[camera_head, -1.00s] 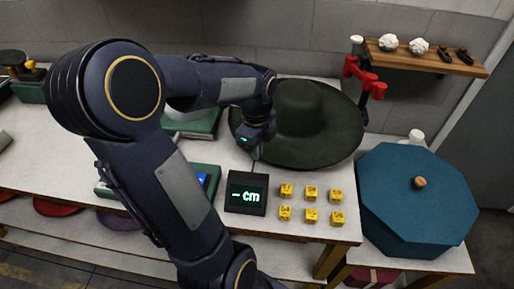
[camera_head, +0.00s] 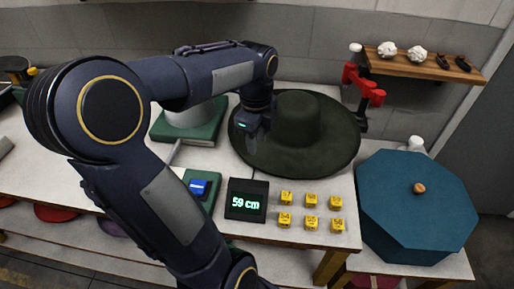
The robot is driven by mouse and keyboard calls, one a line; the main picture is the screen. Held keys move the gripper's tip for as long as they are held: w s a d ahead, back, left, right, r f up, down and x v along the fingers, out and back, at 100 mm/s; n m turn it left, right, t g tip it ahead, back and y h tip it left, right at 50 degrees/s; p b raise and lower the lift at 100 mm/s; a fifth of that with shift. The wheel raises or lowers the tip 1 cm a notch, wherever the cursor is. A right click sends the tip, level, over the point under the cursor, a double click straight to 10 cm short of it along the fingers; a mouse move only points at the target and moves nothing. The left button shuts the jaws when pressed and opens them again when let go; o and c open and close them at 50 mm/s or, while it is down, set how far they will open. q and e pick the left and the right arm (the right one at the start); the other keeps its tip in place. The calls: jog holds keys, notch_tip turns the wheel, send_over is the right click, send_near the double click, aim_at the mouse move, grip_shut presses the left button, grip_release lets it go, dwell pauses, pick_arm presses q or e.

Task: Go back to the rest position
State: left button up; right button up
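My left arm comes in from the left and arches over the bench. Its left gripper (camera_head: 251,140) points down at the left brim of the dark green hat (camera_head: 292,118). The fingers are small and dark against the brim, so I cannot tell whether they are open or shut, or touching it. The hat lies flat on the bench, crown up. A black display (camera_head: 246,200) in front of it reads "59 cm" in green. My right gripper is not in view.
Several yellow numbered cubes (camera_head: 311,200) stand right of the display. A teal octagonal box (camera_head: 415,200) with a wooden knob is at the right. A green-based device (camera_head: 190,127) stands left of the hat. A wooden shelf (camera_head: 430,64) and red hook stand (camera_head: 362,84) are behind.

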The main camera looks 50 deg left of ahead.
pick_arm(q)
jog(key=shift+r, duration=0.65)
jog(key=shift+d, duration=0.1)
jog(key=s+d+n+t+h+p, duration=0.1)
jog(key=s+d+n, duration=0.3)
jog(key=d+n, duration=0.4)
jog(key=s+d+f+n+t+h, duration=0.1)
jog(key=s+d+n+t, duration=0.3)
jog(key=d+n, duration=0.4)
jog(key=shift+s+d+f+h+p, duration=0.15)
jog(key=shift+d+h+p, duration=0.2)
jog(key=shift+d+h, duration=0.6)
